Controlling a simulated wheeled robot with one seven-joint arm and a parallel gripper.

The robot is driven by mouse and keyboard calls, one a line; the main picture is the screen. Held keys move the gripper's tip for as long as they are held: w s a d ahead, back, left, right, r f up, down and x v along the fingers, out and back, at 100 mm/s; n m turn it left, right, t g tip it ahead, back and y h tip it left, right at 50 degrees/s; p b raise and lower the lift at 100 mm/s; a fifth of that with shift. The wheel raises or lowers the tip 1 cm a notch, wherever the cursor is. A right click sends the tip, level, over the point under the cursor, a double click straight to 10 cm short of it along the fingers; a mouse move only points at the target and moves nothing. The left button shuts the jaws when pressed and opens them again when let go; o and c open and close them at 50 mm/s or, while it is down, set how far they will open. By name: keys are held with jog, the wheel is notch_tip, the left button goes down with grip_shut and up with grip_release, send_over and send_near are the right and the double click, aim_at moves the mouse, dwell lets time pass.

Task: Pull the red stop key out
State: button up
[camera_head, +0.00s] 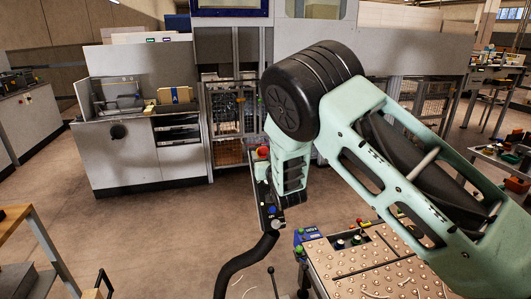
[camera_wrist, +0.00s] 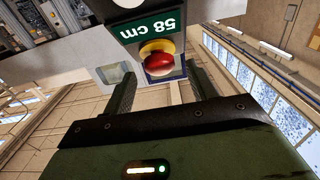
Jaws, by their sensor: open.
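The red stop key (camera_wrist: 158,64) is a round red knob on a yellow collar, below a green sign (camera_wrist: 153,27) with upside-down white lettering "58 cm" in the wrist view. My gripper (camera_wrist: 164,76) is open, with one dark finger on each side of the key in the picture. The key lies between the fingertips in view, and I see no contact; the depth between them is hard to tell. In the head view a small red part (camera_head: 262,151) shows beside my arm's end; I cannot tell whether it is the same key. My fingers are not clearly visible there.
A narrow dark control panel (camera_head: 272,211) with a blue button stands on a curved black tube close to my arm. A studded table (camera_head: 350,262) is at the lower right. A grey machine cabinet (camera_head: 125,165) stands behind left. The floor at centre left is clear.

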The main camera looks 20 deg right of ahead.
jog(key=shift+w, duration=0.55)
grip_shut()
jog(key=shift+s+r+b, duration=0.35)
jog(key=shift+s+b, duration=0.05)
grip_release()
jog(key=shift+s, duration=0.1)
